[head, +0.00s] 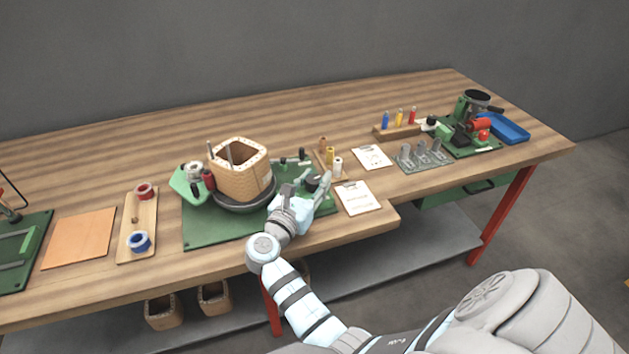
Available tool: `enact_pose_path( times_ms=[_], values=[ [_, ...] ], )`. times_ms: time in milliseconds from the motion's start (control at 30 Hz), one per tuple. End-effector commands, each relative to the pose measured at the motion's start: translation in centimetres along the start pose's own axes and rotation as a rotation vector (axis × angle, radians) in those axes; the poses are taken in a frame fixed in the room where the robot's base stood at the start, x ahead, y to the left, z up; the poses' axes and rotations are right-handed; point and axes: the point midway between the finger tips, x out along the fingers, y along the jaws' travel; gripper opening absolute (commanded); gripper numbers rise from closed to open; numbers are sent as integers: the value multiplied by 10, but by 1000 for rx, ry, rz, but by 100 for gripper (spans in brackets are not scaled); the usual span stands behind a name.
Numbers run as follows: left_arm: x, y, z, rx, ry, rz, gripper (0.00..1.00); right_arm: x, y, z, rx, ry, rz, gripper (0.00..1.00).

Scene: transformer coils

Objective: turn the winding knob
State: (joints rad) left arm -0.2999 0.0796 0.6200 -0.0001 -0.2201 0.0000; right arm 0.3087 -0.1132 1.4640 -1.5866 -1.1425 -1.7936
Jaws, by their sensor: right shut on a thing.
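A winding station on a green base plate (205,234) stands at the middle of the bench. It carries a tan square coil former (243,181) on a dark round turntable (236,208). The dark winding knob (312,182) is at the right side of the station. My right gripper (321,187) reaches in from the front and is shut on the knob; its fingers and wrist partly hide the knob and the plate around it. My left gripper is not in view.
Clipboards (358,198) and (371,157) lie right of the station, with a small rack of spools (330,157) close behind my gripper. A wooden tray (136,221) with wire spools and an orange sheet (79,238) lie left. The bench's back strip is clear.

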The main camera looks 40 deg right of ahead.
Motion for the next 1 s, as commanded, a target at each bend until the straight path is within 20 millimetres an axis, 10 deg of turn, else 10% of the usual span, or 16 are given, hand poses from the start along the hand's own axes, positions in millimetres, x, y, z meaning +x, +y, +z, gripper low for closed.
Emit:
enact_pose_path(
  times_ms=[433, 467, 567, 1000],
  values=[
    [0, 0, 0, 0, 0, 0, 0, 0, 0, 0, -1, -1, 0, 4],
    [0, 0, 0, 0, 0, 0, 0, 0, 0, 0, -1, -1, 0, 37],
    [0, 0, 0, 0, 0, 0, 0, 0, 0, 0, -1, -1, 0, 53],
    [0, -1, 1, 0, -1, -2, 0, 0, 0, 18, 4, -2, 0, 53]
  ],
)
